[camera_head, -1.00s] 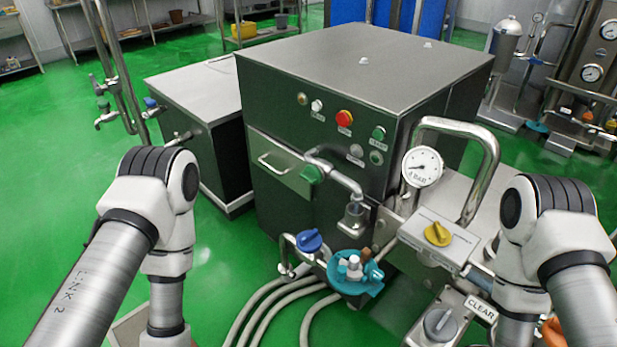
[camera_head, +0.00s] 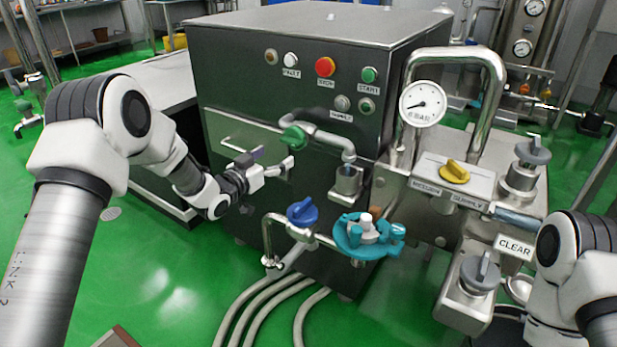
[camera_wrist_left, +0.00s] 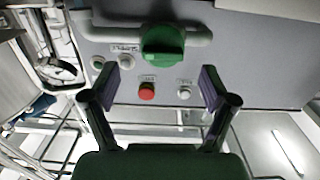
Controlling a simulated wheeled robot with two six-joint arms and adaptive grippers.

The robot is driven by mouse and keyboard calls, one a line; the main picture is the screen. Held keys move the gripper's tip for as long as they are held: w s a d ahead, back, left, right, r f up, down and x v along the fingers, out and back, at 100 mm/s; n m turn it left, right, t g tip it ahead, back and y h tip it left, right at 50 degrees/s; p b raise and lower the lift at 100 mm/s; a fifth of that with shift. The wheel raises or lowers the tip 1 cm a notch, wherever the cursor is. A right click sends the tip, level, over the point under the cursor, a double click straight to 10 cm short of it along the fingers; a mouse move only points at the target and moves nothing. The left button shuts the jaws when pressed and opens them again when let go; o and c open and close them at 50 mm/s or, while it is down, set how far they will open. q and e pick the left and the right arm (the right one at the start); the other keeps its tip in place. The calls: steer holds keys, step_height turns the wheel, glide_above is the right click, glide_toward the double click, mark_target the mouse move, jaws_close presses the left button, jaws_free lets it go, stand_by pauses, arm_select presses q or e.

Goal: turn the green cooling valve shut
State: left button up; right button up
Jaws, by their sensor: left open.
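The green cooling valve (camera_head: 294,137) is a green knob on a metal pipe at the front of the dark steel cabinet. My left gripper (camera_head: 273,161) is open and empty, just below and left of the knob, its fingers towards the cabinet. In the left wrist view the green knob (camera_wrist_left: 163,45) lies beyond the spread fingertips (camera_wrist_left: 158,84), roughly centred between them, with a gap showing. No contact shows. My right arm is at the right edge; its gripper is out of view.
Red stop button (camera_head: 325,67) is above. Hoses lie on the floor.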

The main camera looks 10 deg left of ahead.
mark_target(288, 143)
arm_select(q)
steer(key=shift+t, duration=0.3)
steer(key=x, duration=0.5)
steer(key=b+x, duration=0.1)
steer(key=x, duration=0.1)
steer(key=shift+w+a+r, duration=0.1)
steer(key=shift+w+r, duration=0.25)
steer(key=shift+w, duration=0.1)
steer(key=c, duration=1)
